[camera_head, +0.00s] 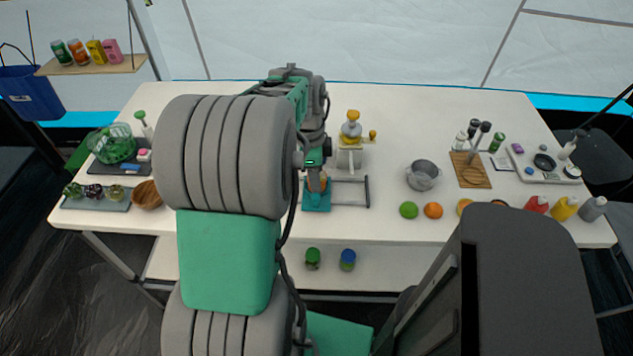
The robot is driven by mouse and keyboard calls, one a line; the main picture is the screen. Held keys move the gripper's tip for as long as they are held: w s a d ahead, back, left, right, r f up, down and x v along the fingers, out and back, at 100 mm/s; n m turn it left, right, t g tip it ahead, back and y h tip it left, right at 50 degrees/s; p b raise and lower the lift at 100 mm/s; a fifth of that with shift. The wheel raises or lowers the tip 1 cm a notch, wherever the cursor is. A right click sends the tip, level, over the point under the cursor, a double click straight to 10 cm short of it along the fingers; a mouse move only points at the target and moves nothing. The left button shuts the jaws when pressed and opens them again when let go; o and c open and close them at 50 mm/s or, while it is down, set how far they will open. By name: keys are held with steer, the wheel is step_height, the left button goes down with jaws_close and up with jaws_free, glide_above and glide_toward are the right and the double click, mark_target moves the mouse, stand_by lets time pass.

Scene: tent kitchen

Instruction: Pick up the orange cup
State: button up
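My gripper (315,172) points down at the front middle of the white table, below the green and grey wrist. A small orange-brown thing (323,183) shows right at its fingertips and may be the orange cup; it is mostly hidden by the gripper. A teal block or stand (316,203) is directly below it. I cannot tell whether the fingers are open or closed on the orange thing, or whether they touch it. No other clear orange cup shows.
A grey rack (367,192) stands just right of my gripper. A metal pot (423,175), a lime (409,210) and an orange (433,210) lie to the right. My arm hides the table's left middle.

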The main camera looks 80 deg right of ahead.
steer(key=c, duration=0.4)
steer(key=shift+r+p, duration=2.95)
steer(key=shift+r, duration=1.55)
